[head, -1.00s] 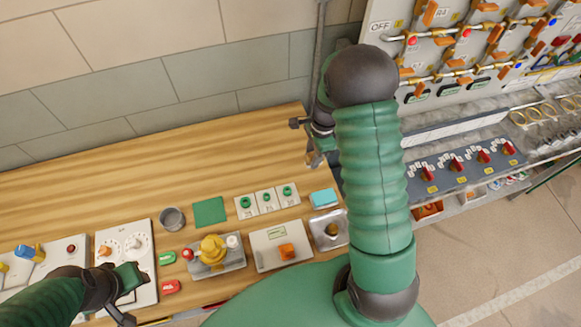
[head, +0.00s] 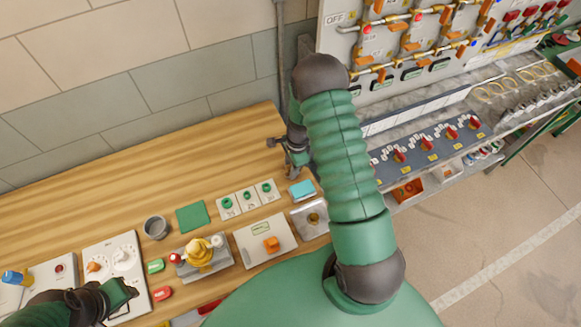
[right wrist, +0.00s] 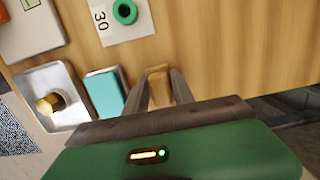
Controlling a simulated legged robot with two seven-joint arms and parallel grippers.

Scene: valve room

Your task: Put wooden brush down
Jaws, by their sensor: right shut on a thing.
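The wooden brush (right wrist: 158,86) shows as a small tan wooden piece between the fingers in the right wrist view. My right gripper (right wrist: 160,90) is shut on it, just right of a cyan block (right wrist: 105,93). The gap between brush and table cannot be judged. In the head view my right gripper (head: 290,157) is over the right end of the wooden table (head: 130,170), behind the cyan block. The brush is hard to make out there. My left gripper (head: 120,298) is at the lower left, over the panel with white dials; its fingers are unclear.
A metal tray with a brass knob (head: 313,219), a white plate with an orange knob (head: 270,243), green-ring cards (head: 247,197), a green square (head: 192,217) and a grey cup (head: 155,228) stand near. The table's back is clear. A valve board (head: 400,40) rises at the right.

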